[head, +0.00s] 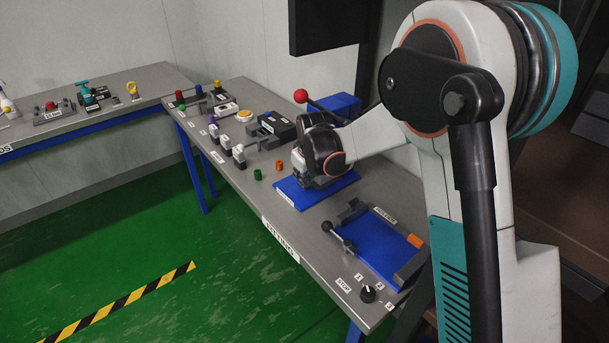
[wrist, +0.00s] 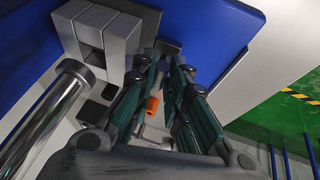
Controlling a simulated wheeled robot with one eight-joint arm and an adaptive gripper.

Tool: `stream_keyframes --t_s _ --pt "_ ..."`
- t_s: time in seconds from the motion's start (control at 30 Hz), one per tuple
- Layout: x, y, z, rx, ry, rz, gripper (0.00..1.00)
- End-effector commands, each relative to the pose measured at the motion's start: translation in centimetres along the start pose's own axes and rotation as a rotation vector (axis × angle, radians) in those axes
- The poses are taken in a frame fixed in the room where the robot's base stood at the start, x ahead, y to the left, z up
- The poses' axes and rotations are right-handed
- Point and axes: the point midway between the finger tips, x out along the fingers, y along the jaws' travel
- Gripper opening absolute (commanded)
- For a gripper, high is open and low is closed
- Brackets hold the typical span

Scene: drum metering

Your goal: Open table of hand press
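The hand press stands on the bench in the head view, mostly hidden behind my wrist. Its blue base plate (head: 290,193) shows, and a lever with a red ball (head: 300,96) rises behind my wrist and seems to belong to it. In the wrist view a grey metal block (wrist: 118,38) and a shiny steel cylinder (wrist: 45,120) are close on the left, beside a blue surface (wrist: 212,30). My gripper (wrist: 158,62) has its two teal fingers apart near the block. I cannot tell whether a fingertip touches the press. The press table's position is unclear.
An orange cylinder (wrist: 152,105) shows beyond the gap between my fingers. In the head view, green (head: 258,174) and orange (head: 279,165) cylinders stand left of the press. A blue clamp fixture (head: 375,245) and a rotary knob (head: 368,293) are nearer. The green floor is clear.

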Motion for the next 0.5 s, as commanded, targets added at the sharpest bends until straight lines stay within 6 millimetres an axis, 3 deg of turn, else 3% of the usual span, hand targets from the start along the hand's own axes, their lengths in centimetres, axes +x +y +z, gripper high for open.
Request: stream_keyframes --t_s 0.1,0.33,0.5 --pt "-0.2 -0.9 -0.1 -0.002 0.001 0.001 0.0" --pt "-1.2 -6.2 -0.6 -0.007 0.001 0.0 0.0" --pt "-1.6 -8.6 -0.7 -0.003 0.001 0.001 0.0"
